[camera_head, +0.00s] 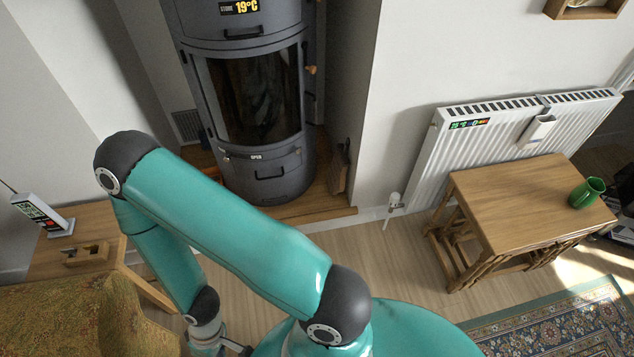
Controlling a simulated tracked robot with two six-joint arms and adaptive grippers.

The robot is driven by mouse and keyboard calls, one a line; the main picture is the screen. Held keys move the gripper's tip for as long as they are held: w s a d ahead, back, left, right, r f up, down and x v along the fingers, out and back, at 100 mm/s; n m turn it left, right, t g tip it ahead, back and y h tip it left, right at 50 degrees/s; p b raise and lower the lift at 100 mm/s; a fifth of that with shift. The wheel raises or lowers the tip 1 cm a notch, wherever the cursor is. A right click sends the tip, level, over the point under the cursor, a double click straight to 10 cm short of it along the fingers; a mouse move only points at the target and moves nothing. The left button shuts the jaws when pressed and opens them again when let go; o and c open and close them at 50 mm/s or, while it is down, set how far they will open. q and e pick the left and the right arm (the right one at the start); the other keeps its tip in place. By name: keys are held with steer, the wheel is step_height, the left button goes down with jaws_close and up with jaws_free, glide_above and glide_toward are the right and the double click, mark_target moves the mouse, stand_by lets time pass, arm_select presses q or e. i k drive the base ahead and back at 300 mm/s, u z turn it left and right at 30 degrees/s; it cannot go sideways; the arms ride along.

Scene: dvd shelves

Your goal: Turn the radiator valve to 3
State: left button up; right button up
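The white radiator (432,158) is on the wall at the right. Its small white valve (395,199) is low at the radiator's left end, near the floor; its markings are too small to read. My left arm crosses the left and middle of the view. My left gripper (236,351) is at the bottom edge, mostly cut off, far from the valve; its fingers cannot be judged. My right gripper is not in view.
A wooden nested table (500,195) with a green mug (587,192) stands in front of the radiator. A grey stove (255,100) is left of the valve. A patterned rug (560,325) lies at bottom right. Bare floor (395,260) lies before the valve.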

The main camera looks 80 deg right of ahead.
mark_target(394, 198)
steer(key=u, duration=0.1)
steer(key=i, duration=0.2)
steer(key=z, duration=3.25)
steer(key=k, duration=0.55)
steer(key=z, duration=0.2)
steer(key=i, duration=1.6)
steer(key=u, duration=0.3)
